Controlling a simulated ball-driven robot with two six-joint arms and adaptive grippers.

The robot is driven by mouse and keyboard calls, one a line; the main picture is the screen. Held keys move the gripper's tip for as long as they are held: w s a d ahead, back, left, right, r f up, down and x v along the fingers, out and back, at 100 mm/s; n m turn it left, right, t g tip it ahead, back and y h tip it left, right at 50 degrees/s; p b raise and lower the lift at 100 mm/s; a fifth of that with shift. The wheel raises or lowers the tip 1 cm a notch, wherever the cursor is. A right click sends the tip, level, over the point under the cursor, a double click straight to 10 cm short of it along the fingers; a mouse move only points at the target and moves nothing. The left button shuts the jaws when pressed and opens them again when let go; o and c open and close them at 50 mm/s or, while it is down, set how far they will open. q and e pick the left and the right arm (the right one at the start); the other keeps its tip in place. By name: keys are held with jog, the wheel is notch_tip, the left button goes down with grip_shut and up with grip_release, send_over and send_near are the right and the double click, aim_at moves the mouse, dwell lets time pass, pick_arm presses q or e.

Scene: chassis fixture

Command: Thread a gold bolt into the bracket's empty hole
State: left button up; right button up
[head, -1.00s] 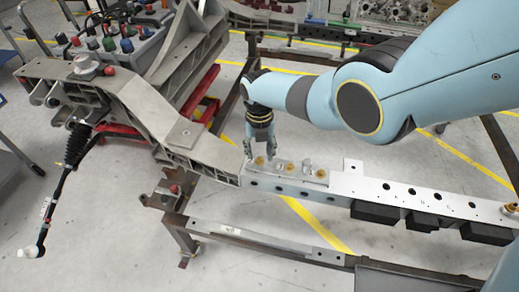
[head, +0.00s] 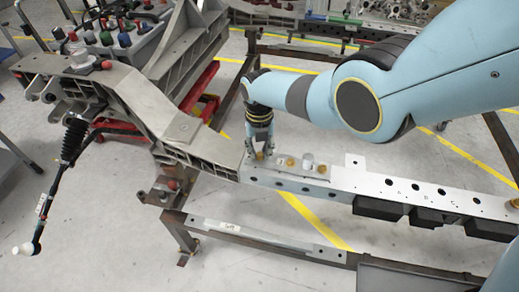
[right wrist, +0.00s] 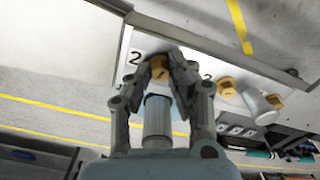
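The bracket (head: 256,171) is a pale metal plate on the long beam in the middle of the head view. My right gripper (head: 259,154) points down at the bracket's left end. In the right wrist view, its fingertips (right wrist: 160,64) close on both sides of a gold bolt (right wrist: 159,67), beside a printed "2". A silver cylinder (right wrist: 157,120) shows between the fingers, nearer the palm; I cannot tell what it belongs to. Two more gold bolts (head: 291,162) (head: 322,168) stand to the right, with a silver cylinder (head: 308,159) between them. The empty hole is not clearly seen. My left gripper is out of view.
The grey chassis arm (head: 180,130) meets the beam just left of the bracket. The white perforated beam (head: 400,190) runs right, with black blocks (head: 378,211) under it. A rack of coloured knobs (head: 120,32) stands at the back left. Space above the beam's right part is partly crossed by my right arm.

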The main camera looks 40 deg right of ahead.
grip_shut()
jog(key=m, duration=0.5)
jog(key=shift+m, duration=0.4)
jog(key=m, duration=0.7)
jog(key=shift+f, duration=0.2)
jog(key=o, duration=0.6)
grip_release()
jog(key=shift+o, duration=0.2)
